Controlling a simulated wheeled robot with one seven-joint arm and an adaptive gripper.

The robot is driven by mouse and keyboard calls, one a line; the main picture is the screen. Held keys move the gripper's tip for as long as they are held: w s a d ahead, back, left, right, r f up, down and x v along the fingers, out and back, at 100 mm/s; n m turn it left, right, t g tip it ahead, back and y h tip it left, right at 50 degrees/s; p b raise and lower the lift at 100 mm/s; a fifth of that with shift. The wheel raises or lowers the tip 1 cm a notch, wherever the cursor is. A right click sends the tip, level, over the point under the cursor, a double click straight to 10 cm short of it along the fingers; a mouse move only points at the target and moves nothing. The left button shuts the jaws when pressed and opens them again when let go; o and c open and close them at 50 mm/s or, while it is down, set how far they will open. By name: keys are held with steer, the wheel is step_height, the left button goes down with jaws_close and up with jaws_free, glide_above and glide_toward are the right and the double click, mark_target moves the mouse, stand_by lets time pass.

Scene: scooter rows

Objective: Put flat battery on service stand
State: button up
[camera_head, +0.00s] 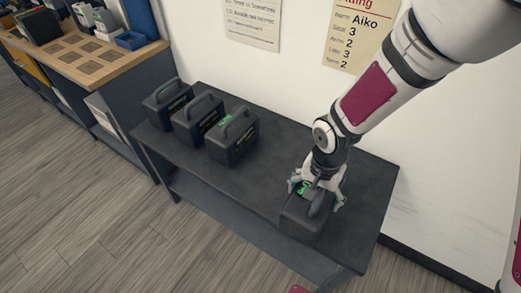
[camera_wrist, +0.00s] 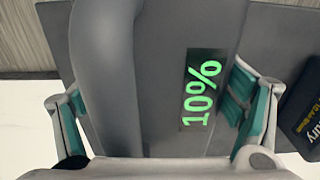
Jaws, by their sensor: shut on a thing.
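The flat battery (camera_head: 303,223) is a dark grey block with a carry handle, at the right end of a dark bench (camera_head: 270,190). In the wrist view its display (camera_wrist: 201,90) reads 10% in green, beside the thick grey handle (camera_wrist: 105,75). My gripper (camera_head: 316,192) is over its top, with teal-padded fingers (camera_wrist: 160,118) shut on it from two sides. I cannot tell whether its base touches the bench. No label marks the service stand, so I cannot tell whether this bench is it.
Three similar dark batteries (camera_head: 232,138) stand in a row at the bench's left end. Bare bench top lies between them and my gripper. A wall with posters (camera_head: 352,35) is behind. A wood-topped counter (camera_head: 85,55) is at the upper left.

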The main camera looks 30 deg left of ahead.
steer(key=w+d+f, duration=0.2)
steer(key=w, duration=0.4)
steer(key=w+d+f, duration=0.2)
steer(key=w, duration=0.4)
steer(key=shift+w+d+f, duration=0.3)
steer(key=shift+w+d, duration=0.05)
steer(key=shift+d, duration=0.05)
stand_by(0.4)
steer(key=o, duration=1.6)
steer(key=shift+f+b, duration=0.2)
steer(key=shift+b, duration=0.1)
steer(key=shift+o, duration=0.9)
